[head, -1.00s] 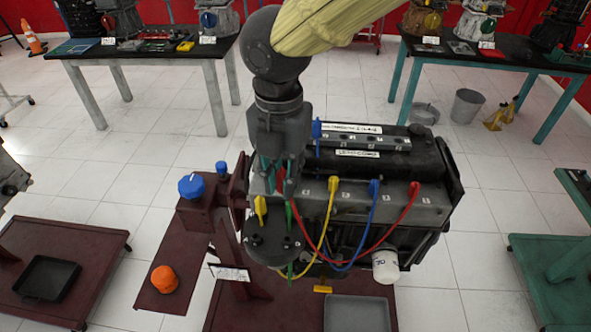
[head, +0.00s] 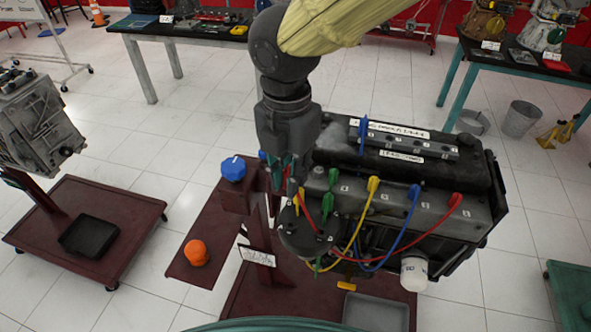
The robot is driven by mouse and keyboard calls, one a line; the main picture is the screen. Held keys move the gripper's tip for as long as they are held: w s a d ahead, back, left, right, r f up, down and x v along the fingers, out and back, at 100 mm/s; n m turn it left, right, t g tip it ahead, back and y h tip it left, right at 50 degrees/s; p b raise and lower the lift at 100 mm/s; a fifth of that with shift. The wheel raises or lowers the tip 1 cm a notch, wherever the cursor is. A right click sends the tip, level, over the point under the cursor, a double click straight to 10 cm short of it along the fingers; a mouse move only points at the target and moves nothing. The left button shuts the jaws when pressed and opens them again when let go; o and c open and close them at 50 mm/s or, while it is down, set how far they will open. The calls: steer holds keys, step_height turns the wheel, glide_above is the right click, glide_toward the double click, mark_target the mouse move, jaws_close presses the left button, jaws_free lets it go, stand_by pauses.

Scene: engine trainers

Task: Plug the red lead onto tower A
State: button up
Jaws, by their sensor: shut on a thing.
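My gripper (head: 284,178) points down, left of the engine (head: 400,205), just above the round black distributor cap (head: 308,240). It is shut on the red lead (head: 302,203), which shows as a red strand below the fingers; the fingers mostly hide its plug. The lead's other end is a red plug (head: 455,200) at the right of the engine's front row. A yellow plug and a green plug stand at the cap, close to the fingers. The tower markings are too small to read, so I cannot tell which is tower A.
Green (head: 333,178), yellow (head: 373,184) and blue (head: 414,191) plugs stand along the engine, their leads looping in front. A blue knob (head: 233,169) on the maroon stand is left of my gripper. An orange object (head: 196,252) and a grey tray (head: 375,312) lie lower.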

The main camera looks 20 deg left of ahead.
steer(key=shift+f, duration=0.15)
steer(key=shift+f+b, duration=1.3)
steer(key=shift+f, duration=1.1)
steer(key=shift+f, duration=0.25)
steer(key=shift+f+b, duration=1.2)
steer(key=shift+f, duration=1.3)
steer(key=shift+r, duration=0.1)
steer(key=shift+f+p, duration=0.3)
steer(key=shift+f, duration=0.65)
stand_by(0.7)
steer(key=o, duration=0.9)
